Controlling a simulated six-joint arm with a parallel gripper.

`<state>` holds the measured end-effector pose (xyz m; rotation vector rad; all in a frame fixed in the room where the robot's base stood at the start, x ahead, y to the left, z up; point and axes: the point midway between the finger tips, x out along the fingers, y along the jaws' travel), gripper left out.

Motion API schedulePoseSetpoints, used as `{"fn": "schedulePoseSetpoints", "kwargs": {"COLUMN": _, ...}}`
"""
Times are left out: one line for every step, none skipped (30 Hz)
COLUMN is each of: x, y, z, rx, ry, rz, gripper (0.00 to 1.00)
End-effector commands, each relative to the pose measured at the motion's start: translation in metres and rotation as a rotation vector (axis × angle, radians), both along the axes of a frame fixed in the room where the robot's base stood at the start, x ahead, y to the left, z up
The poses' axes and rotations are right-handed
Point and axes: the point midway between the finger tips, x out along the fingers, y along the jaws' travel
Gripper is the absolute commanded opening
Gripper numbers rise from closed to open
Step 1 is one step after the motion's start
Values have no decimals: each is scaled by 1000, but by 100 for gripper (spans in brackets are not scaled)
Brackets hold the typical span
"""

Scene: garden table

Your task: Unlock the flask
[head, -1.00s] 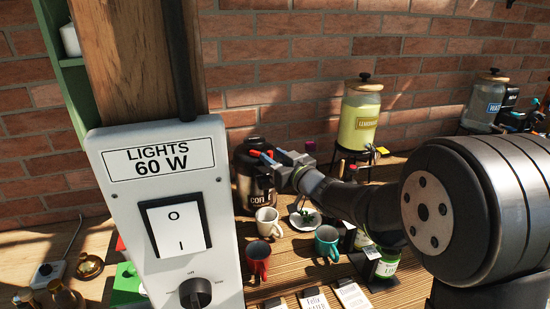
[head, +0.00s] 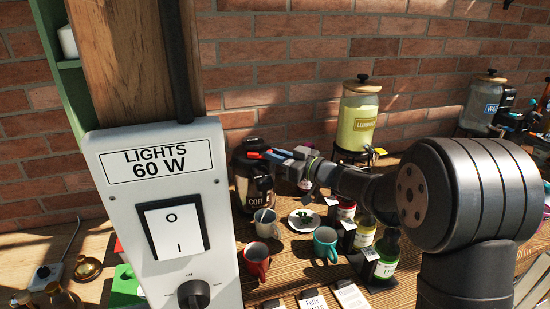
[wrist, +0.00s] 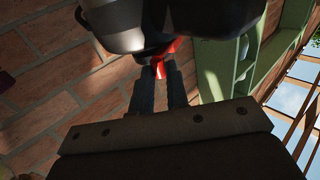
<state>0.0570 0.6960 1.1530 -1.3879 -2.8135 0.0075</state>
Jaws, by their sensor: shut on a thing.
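The flask (head: 242,188), a dark coffee flask with a black lid, stands upright near the brick wall, right of the light-switch panel in the head view. My gripper (head: 263,156) reaches in from the right at the top of the flask. In the wrist view, my gripper (wrist: 159,78) is shut on a small red part (wrist: 162,65) under the flask's dark, shiny top (wrist: 115,25). The exact grip and the lock's position are partly hidden by the fingers and shadow.
A white mug (head: 266,229), a red mug (head: 256,262) and a teal mug (head: 325,243) stand in front of the flask. Labelled bottles (head: 385,262) stand beneath my arm. A lemonade dispenser (head: 357,120) is at the back. The switch panel (head: 125,215) stands close on the left.

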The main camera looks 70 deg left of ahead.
Motion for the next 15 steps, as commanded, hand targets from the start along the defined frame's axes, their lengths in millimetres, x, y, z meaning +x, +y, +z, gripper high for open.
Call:
{"fn": "schedulePoseSetpoints", "kwargs": {"x": 1, "y": 2, "z": 1, "rx": 3, "ry": 1, "rz": 24, "gripper": 0}}
{"fn": "schedulePoseSetpoints", "kwargs": {"x": 1, "y": 2, "z": 1, "rx": 3, "ry": 0, "rz": 39, "gripper": 0}}
{"fn": "schedulePoseSetpoints", "kwargs": {"x": 2, "y": 3, "z": 1, "rx": 3, "ry": 1, "rz": 52, "gripper": 0}}
{"fn": "schedulePoseSetpoints", "kwargs": {"x": 2, "y": 3, "z": 1, "rx": 0, "ry": 0, "rz": 60, "gripper": 0}}
{"fn": "schedulePoseSetpoints", "kwargs": {"x": 2, "y": 3, "z": 1, "rx": 0, "ry": 0, "rz": 66, "gripper": 0}}
{"fn": "schedulePoseSetpoints", "kwargs": {"x": 2, "y": 3, "z": 1, "rx": 0, "ry": 0, "rz": 71, "gripper": 0}}
{"fn": "schedulePoseSetpoints", "kwargs": {"x": 2, "y": 3, "z": 1, "rx": 0, "ry": 0, "rz": 73, "gripper": 0}}
{"fn": "schedulePoseSetpoints", "kwargs": {"x": 2, "y": 3, "z": 1, "rx": 0, "ry": 0, "rz": 74, "gripper": 0}}
{"fn": "schedulePoseSetpoints", "kwargs": {"x": 2, "y": 3, "z": 1, "rx": -1, "ry": 0, "rz": 74, "gripper": 0}}
{"fn": "schedulePoseSetpoints", "kwargs": {"x": 2, "y": 3, "z": 1, "rx": -1, "ry": 0, "rz": 74, "gripper": 0}}
{"fn": "schedulePoseSetpoints", "kwargs": {"x": 2, "y": 3, "z": 1, "rx": -1, "ry": 0, "rz": 73, "gripper": 0}}
{"fn": "schedulePoseSetpoints", "kwargs": {"x": 2, "y": 3, "z": 1, "rx": -1, "ry": 0, "rz": 73, "gripper": 0}}
{"fn": "schedulePoseSetpoints", "kwargs": {"x": 2, "y": 3, "z": 1, "rx": -1, "ry": 0, "rz": 73, "gripper": 0}}
{"fn": "schedulePoseSetpoints", "kwargs": {"x": 2, "y": 3, "z": 1, "rx": -1, "ry": 0, "rz": 73, "gripper": 0}}
{"fn": "schedulePoseSetpoints", "kwargs": {"x": 2, "y": 3, "z": 1, "rx": -1, "ry": 0, "rz": 73, "gripper": 18}}
